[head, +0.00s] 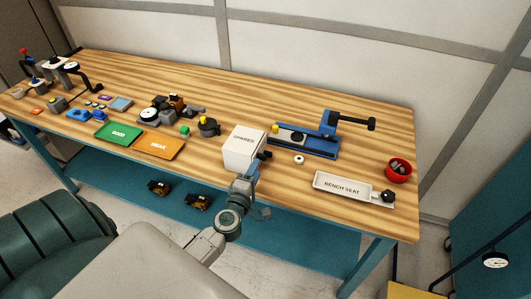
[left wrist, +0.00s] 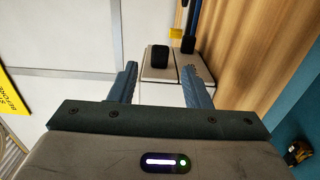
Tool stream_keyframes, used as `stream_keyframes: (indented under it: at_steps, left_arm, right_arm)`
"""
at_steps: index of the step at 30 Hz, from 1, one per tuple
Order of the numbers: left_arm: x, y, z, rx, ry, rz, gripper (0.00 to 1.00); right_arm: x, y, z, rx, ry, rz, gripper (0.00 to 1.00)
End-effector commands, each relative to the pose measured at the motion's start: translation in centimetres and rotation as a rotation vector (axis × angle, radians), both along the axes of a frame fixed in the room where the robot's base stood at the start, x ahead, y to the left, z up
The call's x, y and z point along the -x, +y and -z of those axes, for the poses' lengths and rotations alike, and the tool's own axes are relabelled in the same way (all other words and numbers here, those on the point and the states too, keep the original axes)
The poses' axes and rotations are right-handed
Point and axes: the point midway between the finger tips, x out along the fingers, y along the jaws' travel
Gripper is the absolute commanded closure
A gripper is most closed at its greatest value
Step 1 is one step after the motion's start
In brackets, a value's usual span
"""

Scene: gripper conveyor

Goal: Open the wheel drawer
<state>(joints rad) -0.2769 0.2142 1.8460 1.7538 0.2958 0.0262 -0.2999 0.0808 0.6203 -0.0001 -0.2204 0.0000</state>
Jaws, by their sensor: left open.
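A white box (head: 240,152) with dark lettering on its top stands near the front edge of the wooden bench; I cannot read the lettering surely. A black knob (head: 265,155) sticks out at its side, and I take this for the drawer's handle. My left gripper (head: 252,168) is at the box's front right, close to the knob. In the left wrist view the knob (left wrist: 159,57) lies ahead between the spread, empty fingers (left wrist: 159,68), on a pale face of the box (left wrist: 158,76). I cannot tell whether a finger touches it. My right gripper is not in view.
Right of the box stand a blue press-like fixture (head: 310,140), a white ring (head: 299,160), a tray marked BENCH SEAT (head: 340,188) and a red bowl (head: 398,172). A green tray (head: 118,134) and an orange tray (head: 158,146) lie to the left. A teal shelf (head: 240,215) runs below.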

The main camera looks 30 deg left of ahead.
Motion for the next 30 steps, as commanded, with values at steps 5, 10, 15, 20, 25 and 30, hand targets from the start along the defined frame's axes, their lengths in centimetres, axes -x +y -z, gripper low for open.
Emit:
stream_keyframes:
  at_steps: [5,10,15,20,25,30]
  left_arm:
    - [-3.5,0.8,-0.3,-0.002,-0.003,0.001,0.56]
    - [-6.3,1.5,-0.2,-0.001,-0.002,0.001,0.56]
    - [-8.0,1.9,-0.1,-0.001,-0.001,0.002,0.56]
    - [-8.5,2.0,0.0,-0.002,0.000,0.002,0.56]
    - [-8.5,2.0,0.0,-0.002,0.000,0.002,0.56]
    - [-8.5,2.0,0.0,-0.002,0.000,0.002,0.80]
  right_arm:
    - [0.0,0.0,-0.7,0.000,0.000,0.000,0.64]
    - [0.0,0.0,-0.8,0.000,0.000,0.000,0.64]
    - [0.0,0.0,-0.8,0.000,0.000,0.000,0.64]
    - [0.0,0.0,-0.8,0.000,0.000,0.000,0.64]
    - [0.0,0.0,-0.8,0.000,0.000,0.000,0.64]
    - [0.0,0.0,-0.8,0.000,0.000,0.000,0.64]
